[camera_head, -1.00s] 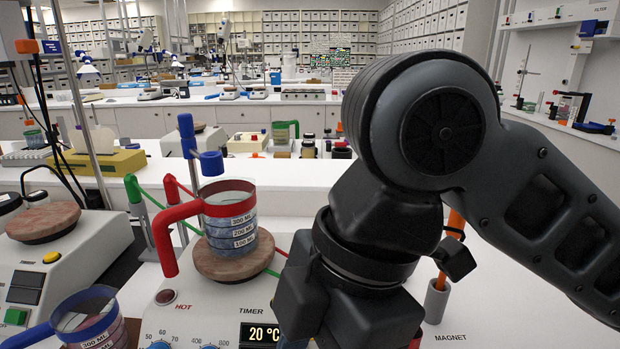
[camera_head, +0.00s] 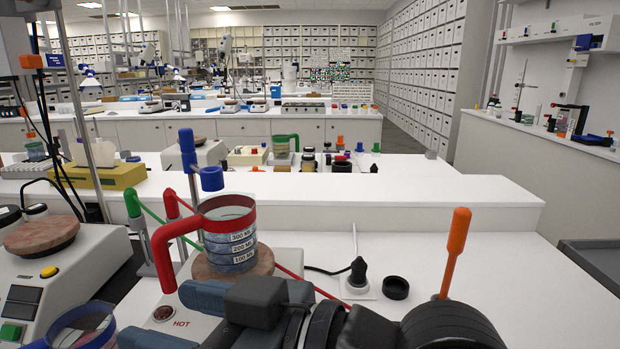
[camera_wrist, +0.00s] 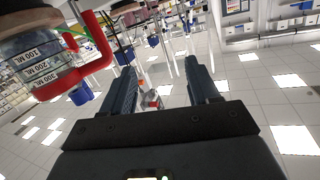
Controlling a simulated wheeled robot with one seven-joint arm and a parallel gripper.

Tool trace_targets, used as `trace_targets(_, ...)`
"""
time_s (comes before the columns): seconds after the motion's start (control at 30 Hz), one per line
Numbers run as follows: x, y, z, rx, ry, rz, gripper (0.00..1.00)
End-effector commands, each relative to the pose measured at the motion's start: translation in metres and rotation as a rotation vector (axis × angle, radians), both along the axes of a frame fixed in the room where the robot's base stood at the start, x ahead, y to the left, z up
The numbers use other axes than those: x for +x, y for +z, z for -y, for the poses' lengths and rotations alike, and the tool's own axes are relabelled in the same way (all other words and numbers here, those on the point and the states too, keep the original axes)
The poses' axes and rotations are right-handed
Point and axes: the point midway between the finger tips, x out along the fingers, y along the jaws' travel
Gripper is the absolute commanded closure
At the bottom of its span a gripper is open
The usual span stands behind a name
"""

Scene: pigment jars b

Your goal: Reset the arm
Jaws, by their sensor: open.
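My gripper (camera_head: 155,314) is low at the front of the head view, its two blue fingers pointing left. It is open, and in the wrist view (camera_wrist: 159,66) nothing is between its fingers. My arm is folded low along the bottom edge of the head view. A beaker with a red rim and handle (camera_head: 231,240) stands on the round brown plate (camera_head: 265,262) of a hotplate stirrer, just beyond my gripper. It also shows at the upper left of the wrist view (camera_wrist: 41,68), apart from the fingers.
A blue-rimmed beaker (camera_head: 86,328) is at the lower left, partly cut off. Another stirrer (camera_head: 50,290) stands at the left. An orange rod (camera_head: 455,250), a black plug (camera_head: 357,275) and a black cap (camera_head: 396,288) are on the right. The white bench (camera_head: 500,265) is mostly clear there.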

Motion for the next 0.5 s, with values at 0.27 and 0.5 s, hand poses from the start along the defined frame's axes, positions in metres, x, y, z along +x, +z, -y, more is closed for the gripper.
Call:
trace_targets(0.27, 0.013, -0.037, 0.04, 0.228, -0.328, -0.151, 0.4)
trace_targets(0.5, 0.002, -0.092, 0.093, 0.316, -0.624, -0.247, 0.4)
